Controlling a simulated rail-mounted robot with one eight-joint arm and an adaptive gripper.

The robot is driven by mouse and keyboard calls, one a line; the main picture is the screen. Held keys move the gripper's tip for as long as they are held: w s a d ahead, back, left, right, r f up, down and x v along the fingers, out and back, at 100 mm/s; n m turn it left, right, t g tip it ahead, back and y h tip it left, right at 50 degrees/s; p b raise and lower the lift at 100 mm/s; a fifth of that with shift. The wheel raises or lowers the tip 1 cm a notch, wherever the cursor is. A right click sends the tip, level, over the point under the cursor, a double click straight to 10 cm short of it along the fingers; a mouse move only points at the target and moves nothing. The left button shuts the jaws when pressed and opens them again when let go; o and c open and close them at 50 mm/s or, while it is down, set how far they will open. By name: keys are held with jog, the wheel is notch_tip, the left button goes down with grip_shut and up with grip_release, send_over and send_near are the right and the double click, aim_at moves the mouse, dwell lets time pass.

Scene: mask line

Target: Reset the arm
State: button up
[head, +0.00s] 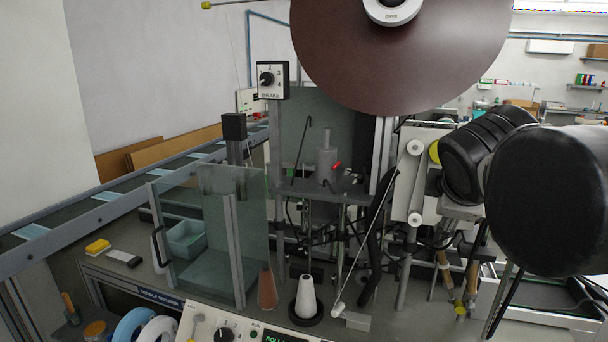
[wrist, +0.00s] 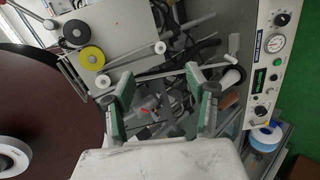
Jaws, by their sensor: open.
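My gripper (wrist: 158,80) shows in the wrist view with its two green-and-grey fingers spread apart. Nothing sits between the fingers; machine parts show beyond them. In the head view, thick black links of my arm (head: 475,155) fill the right side, and I cannot make out the gripper there.
A large brown roll (head: 400,50) hangs at the top. A glass guard (head: 205,225) stands left of centre, with a teal bin (head: 187,239) behind it. A white cone spool (head: 307,297) stands in front. The control panel (wrist: 268,65) is at right in the wrist view.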

jog(key=s+a+f+m+g+y+b, duration=0.1)
jog(key=s+f+m, duration=0.5)
jog(key=f, duration=0.6)
jog(key=s+a+f+m+g+y+b, duration=0.1)
jog(key=s+a+f+m+y+b, duration=0.1)
jog(key=s+f+m, duration=0.5)
notch_tip(320, 180, down, 6)
jog(key=shift+a+f+g+y+b, duration=0.35)
jog(key=shift+a+b, duration=0.35)
jog(key=shift+b, duration=0.45)
jog(key=shift+s+r, duration=0.1)
